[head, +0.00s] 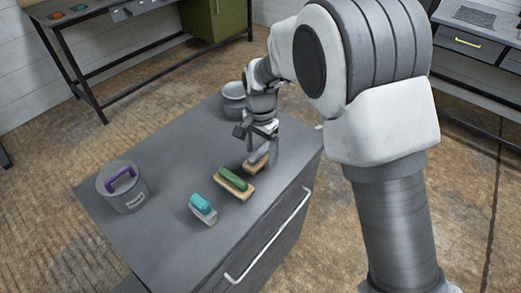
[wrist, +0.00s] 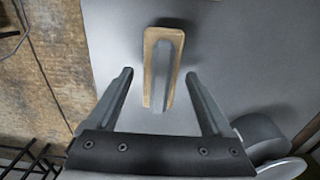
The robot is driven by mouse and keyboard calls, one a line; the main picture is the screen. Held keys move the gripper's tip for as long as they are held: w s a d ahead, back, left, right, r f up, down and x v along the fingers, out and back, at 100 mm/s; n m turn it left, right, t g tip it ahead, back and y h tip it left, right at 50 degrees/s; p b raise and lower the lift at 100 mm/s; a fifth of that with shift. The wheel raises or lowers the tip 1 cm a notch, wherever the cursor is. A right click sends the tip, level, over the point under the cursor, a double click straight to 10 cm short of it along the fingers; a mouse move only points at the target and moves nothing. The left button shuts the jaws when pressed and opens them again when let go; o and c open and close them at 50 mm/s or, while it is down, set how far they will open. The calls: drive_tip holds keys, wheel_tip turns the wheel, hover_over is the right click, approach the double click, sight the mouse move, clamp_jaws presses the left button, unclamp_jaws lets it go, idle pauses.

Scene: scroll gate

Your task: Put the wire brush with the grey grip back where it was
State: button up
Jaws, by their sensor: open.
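The wire brush with the grey grip (head: 257,159) lies on the grey cabinet top, at the far end of a row of brushes. In the wrist view its wooden block and grey grip (wrist: 165,65) stand lengthwise between and ahead of the two fingers. My gripper (head: 262,138) is open above this brush, and partly covers it in the head view. In the wrist view the open fingers (wrist: 159,75) lie to either side of the brush's near part, with a gap on each side. I see no contact.
A brush with a green grip (head: 233,180) and one with a teal grip (head: 202,206) lie nearer on the cabinet top (head: 165,225). A lidded pot with a purple handle (head: 125,195) stands at left. A grey round container (head: 234,105) stands behind my gripper.

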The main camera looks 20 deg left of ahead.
sight(261, 150)
wheel_tip(261, 150, up, 12)
drive_tip(key=p, duration=0.1)
idle(0.5)
drive_tip(key=shift+r, duration=0.1)
